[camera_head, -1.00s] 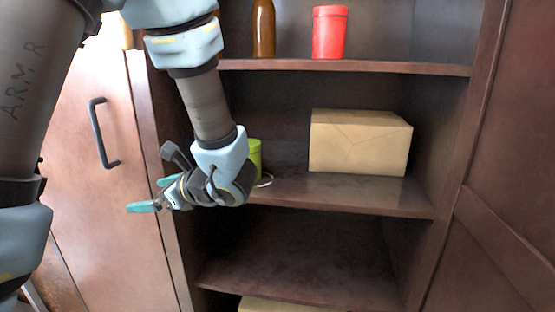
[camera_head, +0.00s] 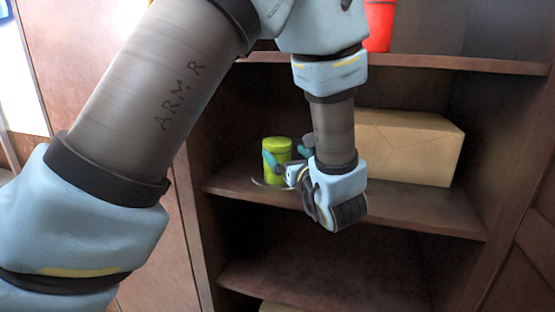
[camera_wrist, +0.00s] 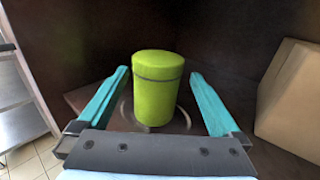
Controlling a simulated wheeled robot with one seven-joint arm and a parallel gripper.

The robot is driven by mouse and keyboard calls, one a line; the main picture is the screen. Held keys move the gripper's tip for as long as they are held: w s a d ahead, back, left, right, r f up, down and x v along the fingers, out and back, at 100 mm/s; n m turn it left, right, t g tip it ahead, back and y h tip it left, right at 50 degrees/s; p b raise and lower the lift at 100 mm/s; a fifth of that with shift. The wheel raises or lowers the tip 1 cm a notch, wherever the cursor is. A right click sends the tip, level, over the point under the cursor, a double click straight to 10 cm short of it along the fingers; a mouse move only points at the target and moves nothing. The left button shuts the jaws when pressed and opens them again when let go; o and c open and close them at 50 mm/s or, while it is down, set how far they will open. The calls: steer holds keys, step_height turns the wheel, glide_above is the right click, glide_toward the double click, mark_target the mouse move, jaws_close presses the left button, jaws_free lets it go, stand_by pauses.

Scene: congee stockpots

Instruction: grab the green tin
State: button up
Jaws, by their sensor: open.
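The green tin (camera_head: 277,150) stands upright on the middle shelf of the cabinet, near its left end. In the wrist view the tin (camera_wrist: 157,88) is in the middle, between the two teal fingers and a little beyond the gripper's base. My gripper (camera_head: 288,163) is open and points into the shelf at the tin. In the wrist view the fingers of my gripper (camera_wrist: 160,83) lie left and right of the tin, with a gap on each side. One finger hides part of the tin in the head view.
A cardboard box (camera_head: 405,147) stands on the same shelf to the right and also shows in the wrist view (camera_wrist: 292,100). A red can (camera_head: 379,25) is on the shelf above. A thin pale ring (camera_head: 262,183) lies on the shelf by the tin. The lower shelf (camera_head: 320,285) looks mostly bare.

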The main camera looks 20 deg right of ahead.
steer(key=w, duration=0.3)
steer(key=w+p, duration=0.1)
steer(key=w, duration=0.2)
steer(key=w+p, duration=0.1)
steer(key=w, duration=0.1)
steer(key=shift+w+d+f, duration=0.2)
steer(key=shift+w+f, duration=0.1)
steer(key=shift+w, duration=0.1)
steer(key=shift+c, duration=0.2)
steer(key=c, duration=1.4)
steer(key=shift+r, duration=0.1)
